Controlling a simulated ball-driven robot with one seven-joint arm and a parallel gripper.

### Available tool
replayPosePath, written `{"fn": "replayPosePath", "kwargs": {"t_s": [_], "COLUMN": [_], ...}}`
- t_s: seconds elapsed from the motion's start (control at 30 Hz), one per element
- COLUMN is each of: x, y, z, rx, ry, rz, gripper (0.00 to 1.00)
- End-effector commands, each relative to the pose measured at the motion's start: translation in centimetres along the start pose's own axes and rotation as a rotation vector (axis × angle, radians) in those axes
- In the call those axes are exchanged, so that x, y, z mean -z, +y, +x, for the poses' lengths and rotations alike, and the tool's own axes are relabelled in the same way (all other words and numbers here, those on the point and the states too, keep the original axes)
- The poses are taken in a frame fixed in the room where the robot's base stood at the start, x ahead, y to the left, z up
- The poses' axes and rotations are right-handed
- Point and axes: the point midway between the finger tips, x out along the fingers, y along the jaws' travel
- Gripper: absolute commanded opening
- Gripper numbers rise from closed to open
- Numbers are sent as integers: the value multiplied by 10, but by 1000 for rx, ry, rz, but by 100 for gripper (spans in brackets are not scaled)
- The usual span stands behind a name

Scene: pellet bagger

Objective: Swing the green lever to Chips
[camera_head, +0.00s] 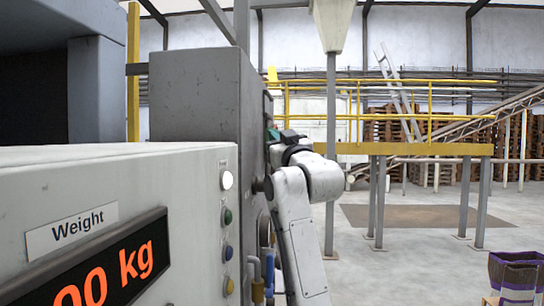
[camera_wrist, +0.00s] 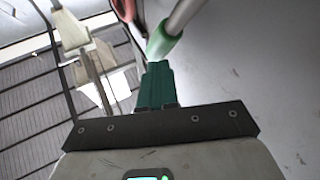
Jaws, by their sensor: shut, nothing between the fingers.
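The green lever shows in the wrist view as a light green grip (camera_wrist: 161,43) on a pale metal rod that runs to the upper right. My gripper (camera_wrist: 156,66) has dark green fingers, shut together with nothing between them. The fingertips are right at the lower end of the grip; I cannot tell whether they touch it. The lever cannot be made out there, and no Chips label is readable.
A weighing cabinet (camera_head: 120,165) with a Weight display and several buttons fills the left of the head view. A reddish curved part (camera_wrist: 126,12) lies left of the lever. A yellow-edged platform (camera_head: 405,149) stands behind; an open purple-and-white bag (camera_head: 517,276) is at lower right. The floor between is clear.

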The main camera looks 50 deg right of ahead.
Motion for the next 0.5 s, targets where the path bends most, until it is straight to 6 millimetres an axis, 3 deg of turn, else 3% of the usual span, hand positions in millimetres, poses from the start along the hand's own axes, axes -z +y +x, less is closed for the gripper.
{"fn": "replayPosePath", "kwargs": {"t_s": [0.5], "x": [-6], "y": [1], "z": [3], "rx": [1], "ry": [-5], "rz": [0], "gripper": [0]}}
